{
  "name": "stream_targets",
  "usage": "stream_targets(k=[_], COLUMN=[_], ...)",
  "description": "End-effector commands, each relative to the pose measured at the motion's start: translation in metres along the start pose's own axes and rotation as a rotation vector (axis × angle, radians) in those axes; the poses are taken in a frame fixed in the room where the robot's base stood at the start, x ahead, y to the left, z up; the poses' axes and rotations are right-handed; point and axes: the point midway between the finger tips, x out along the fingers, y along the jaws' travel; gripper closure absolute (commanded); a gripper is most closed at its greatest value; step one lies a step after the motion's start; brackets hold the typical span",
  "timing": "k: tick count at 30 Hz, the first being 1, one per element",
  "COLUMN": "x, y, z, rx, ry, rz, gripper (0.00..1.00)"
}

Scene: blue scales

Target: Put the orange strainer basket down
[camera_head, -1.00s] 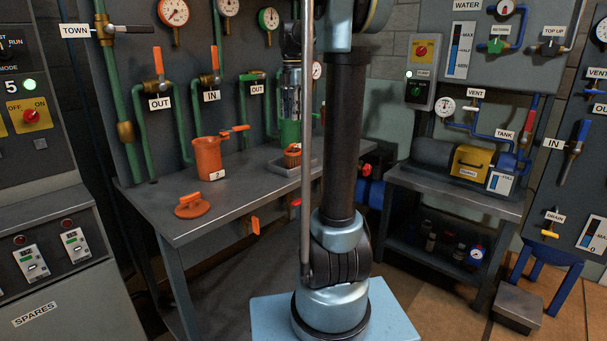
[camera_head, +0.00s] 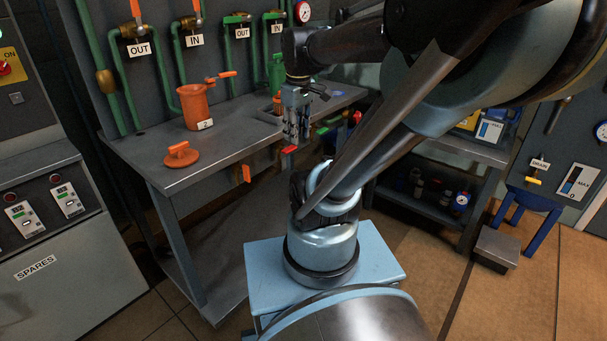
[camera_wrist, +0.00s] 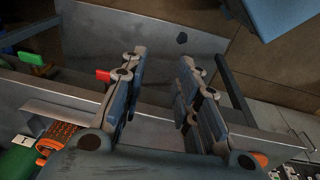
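The orange strainer basket (camera_wrist: 62,134) shows as a mesh patch at the lower left in the wrist view, beside a green body with a "1" label. In the head view, a small orange part (camera_head: 277,103) shows beside my gripper at the grey tray, mostly hidden. My gripper (camera_head: 295,137) points down over the bench's front edge. In the wrist view my gripper's fingers (camera_wrist: 163,60) are apart with nothing between them. The basket lies outside the fingers, to their left.
The steel bench (camera_head: 230,140) carries an orange pot (camera_head: 194,108) labelled 2 and an orange lid (camera_head: 181,155). Red (camera_head: 289,150) and orange (camera_head: 246,174) handles stick out at its front edge. A green housing (camera_head: 277,72) stands behind. Bare benchtop lies between lid and gripper.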

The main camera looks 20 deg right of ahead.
Motion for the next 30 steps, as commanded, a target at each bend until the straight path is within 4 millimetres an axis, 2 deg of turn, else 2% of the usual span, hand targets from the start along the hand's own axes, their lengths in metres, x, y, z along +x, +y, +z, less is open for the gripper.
stream_targets(k=[1, 6, 12, 16, 30], x=[0.014, 0.054, 0.084, 0.09, 0.09], y=[-0.01, -0.036, -0.052, -0.052, -0.052], z=[0.014, 0.049, 0.071, 0.077, 0.077], rx=[0.08, 0.354, 0.552, 0.596, 0.597], ry=[0.007, 0.03, 0.047, 0.051, 0.051], rz=[0.005, 0.014, 0.017, 0.017, 0.017], gripper=[0.71, 0.71, 0.71, 0.71, 0.71])
